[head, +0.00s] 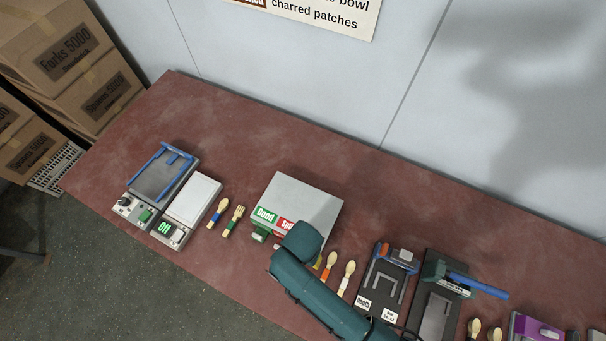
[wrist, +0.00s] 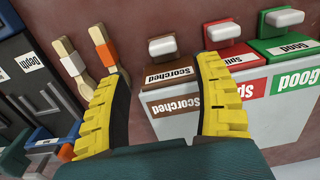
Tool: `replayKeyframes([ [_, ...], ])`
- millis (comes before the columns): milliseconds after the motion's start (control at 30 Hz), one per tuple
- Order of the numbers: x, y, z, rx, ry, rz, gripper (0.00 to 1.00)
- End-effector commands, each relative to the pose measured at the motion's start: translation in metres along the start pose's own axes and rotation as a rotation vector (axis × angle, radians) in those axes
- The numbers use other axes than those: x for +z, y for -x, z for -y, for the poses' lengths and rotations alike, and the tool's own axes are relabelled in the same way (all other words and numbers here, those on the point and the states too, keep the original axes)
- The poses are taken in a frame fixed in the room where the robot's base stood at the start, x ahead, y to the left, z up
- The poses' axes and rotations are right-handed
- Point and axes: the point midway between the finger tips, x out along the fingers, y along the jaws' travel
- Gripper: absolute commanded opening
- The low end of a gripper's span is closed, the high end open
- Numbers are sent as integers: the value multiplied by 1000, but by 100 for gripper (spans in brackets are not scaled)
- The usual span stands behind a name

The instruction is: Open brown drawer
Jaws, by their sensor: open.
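The brown drawer (wrist: 168,76), labelled "Scorched", is in the wrist view at the upper middle, with a pale handle (wrist: 162,47) sticking out from its front. It appears level with the red and green drawers beside it and looks shut. My gripper (wrist: 161,70) is open and empty, its yellow fingers spread on either side of the brown drawer and its handle. I cannot tell the exact gap to the handle. In the head view my arm hides the brown drawer and the gripper; the grey drawer cabinet (head: 296,198) shows behind it.
The red drawer (wrist: 232,57) is close to my right finger, with the green drawer (wrist: 285,42) beyond. Wooden utensils with white (wrist: 72,64) and orange (wrist: 106,54) bands lie near the left finger. Black presses (head: 436,310) stand right of my arm. The table (head: 240,120) behind the cabinet is clear.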

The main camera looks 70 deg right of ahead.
Motion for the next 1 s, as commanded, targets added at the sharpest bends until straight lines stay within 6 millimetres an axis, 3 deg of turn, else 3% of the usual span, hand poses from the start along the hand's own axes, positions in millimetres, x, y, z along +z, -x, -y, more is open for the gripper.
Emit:
replayKeyframes([
  [100,0,-31,1,1,1,0,67],
  [300,0,-72,1,-2,2,0,67],
  [500,0,-88,2,-4,2,-1,67],
  [733,0,-88,2,-5,2,-1,67],
  [1000,0,-88,2,-4,2,-1,18],
])
